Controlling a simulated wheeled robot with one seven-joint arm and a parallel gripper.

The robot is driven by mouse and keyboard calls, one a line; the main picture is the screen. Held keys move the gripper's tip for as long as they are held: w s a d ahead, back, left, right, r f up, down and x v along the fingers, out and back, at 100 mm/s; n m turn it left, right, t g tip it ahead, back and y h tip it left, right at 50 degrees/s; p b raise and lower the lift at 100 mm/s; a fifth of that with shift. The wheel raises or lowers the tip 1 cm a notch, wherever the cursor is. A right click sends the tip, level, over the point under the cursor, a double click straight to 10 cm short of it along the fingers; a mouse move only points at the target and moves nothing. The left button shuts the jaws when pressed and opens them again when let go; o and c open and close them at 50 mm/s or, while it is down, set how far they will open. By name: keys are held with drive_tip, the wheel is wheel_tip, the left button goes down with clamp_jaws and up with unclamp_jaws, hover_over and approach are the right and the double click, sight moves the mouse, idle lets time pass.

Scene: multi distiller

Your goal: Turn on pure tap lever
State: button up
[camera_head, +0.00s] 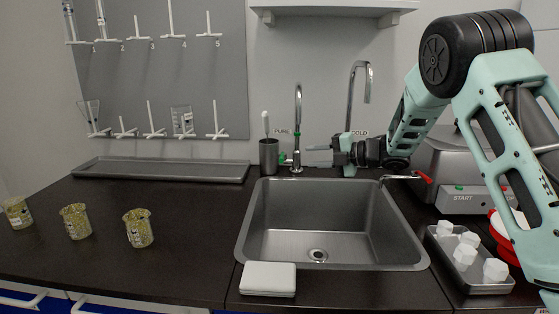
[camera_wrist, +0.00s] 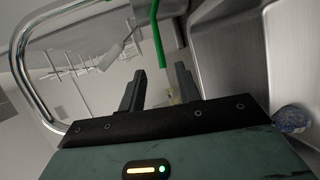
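The pure tap (camera_head: 298,115) is a tall thin chrome gooseneck behind the sink, beside the "PURE" label. Its small green lever (camera_head: 283,158) shows at its base, to the left. My gripper (camera_head: 318,150) is just right of the pure tap, reaching leftward at about lever height. In the wrist view, its two dark fingers (camera_wrist: 160,88) stand apart with nothing visibly held between them. A green bar (camera_wrist: 158,38), apparently the lever, shows beyond the fingertips, near the top. Whether a finger touches it cannot be told. A curved chrome tube (camera_wrist: 30,75) is at the left.
The cold tap (camera_head: 352,95) stands behind my gripper, close to it. A red-tipped spout (camera_head: 423,177) is to the right. The sink (camera_head: 245,230) lies below. A dark cup with a brush (camera_head: 269,155) stands just left of the pure tap.

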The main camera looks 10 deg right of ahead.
sight(282, 156)
drive_tip(key=x, duration=1.1)
drive_tip(key=shift+a+p, duration=0.1)
drive_tip(key=shift+p, duration=0.2)
clamp_jaws()
